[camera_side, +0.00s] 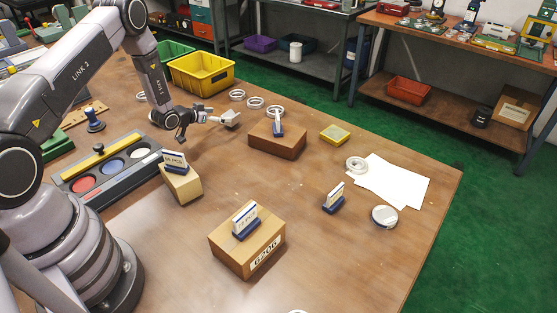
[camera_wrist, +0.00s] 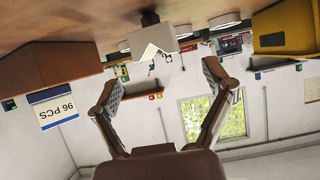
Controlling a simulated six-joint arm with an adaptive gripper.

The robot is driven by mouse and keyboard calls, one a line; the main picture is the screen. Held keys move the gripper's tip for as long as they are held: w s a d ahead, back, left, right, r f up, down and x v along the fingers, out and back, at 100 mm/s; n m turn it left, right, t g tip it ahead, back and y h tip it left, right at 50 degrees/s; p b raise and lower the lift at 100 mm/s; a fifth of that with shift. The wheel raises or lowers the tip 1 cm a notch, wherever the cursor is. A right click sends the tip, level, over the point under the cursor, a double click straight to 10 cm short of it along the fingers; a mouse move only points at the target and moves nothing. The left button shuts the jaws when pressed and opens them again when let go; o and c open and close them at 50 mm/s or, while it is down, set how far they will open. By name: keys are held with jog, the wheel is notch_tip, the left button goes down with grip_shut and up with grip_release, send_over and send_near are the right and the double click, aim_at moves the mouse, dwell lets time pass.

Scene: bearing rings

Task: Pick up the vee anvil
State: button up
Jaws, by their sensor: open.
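The vee anvil (camera_wrist: 152,42) is a pale grey block with a V-shaped notch on a short dark stem. In the wrist view, which is upside down, it stands ahead of my gripper (camera_wrist: 163,84), between the lines of the two fingers. The fingers are spread wide with nothing between them. In the side view my gripper (camera_side: 219,119) is low over the table and points right. A pale piece at its tips (camera_side: 231,117) appears to be the anvil; the fingers partly hide it, and I cannot tell the exact gap.
A brown box (camera_side: 277,141) with a card stands close to the right; it shows in the wrist view (camera_wrist: 45,68). White rings (camera_side: 256,102) lie just behind. A yellow bin (camera_side: 202,73) stands behind left. Carded boxes (camera_side: 247,247) stand in front.

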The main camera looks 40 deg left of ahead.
aim_at(230, 115)
jog(key=x, duration=0.5)
jog(key=shift+w, duration=0.1)
jog(key=shift+c, duration=0.4)
jog(key=c, duration=1.2)
jog(key=shift+c, duration=0.5)
jog(key=shift+r, duration=0.1)
